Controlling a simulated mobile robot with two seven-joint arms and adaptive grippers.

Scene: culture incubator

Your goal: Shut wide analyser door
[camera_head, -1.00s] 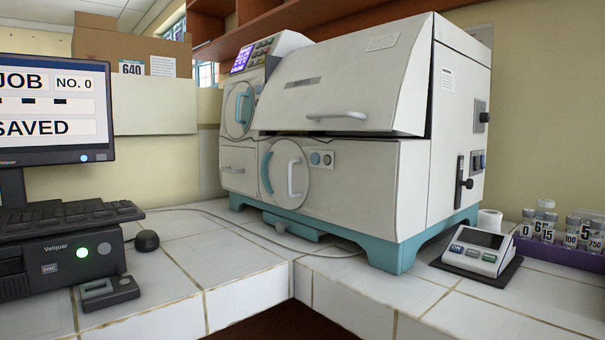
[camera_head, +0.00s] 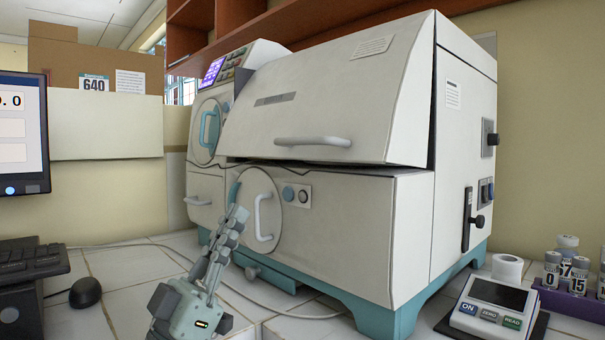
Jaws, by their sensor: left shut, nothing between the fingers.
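The analyser (camera_head: 370,230) is a large white machine with a teal base on the tiled counter. Its wide upper door (camera_head: 330,95) has a pale bar handle (camera_head: 313,141) along its lower edge. The door stands slightly open, with a dark gap under its lower edge and along its right side. My left gripper (camera_head: 238,214) is shut and empty. It points up in front of the analyser's lower left part, below and left of the wide door's handle. I cannot tell whether it touches the machine. My right gripper is not in view.
A round lower door with a white handle (camera_head: 263,217) is just right of my left gripper. A small scale (camera_head: 492,304), a paper roll (camera_head: 507,268) and labelled vials (camera_head: 551,270) stand at the right. A monitor (camera_head: 22,135), keyboard (camera_head: 30,262) and mouse (camera_head: 85,292) are at the left.

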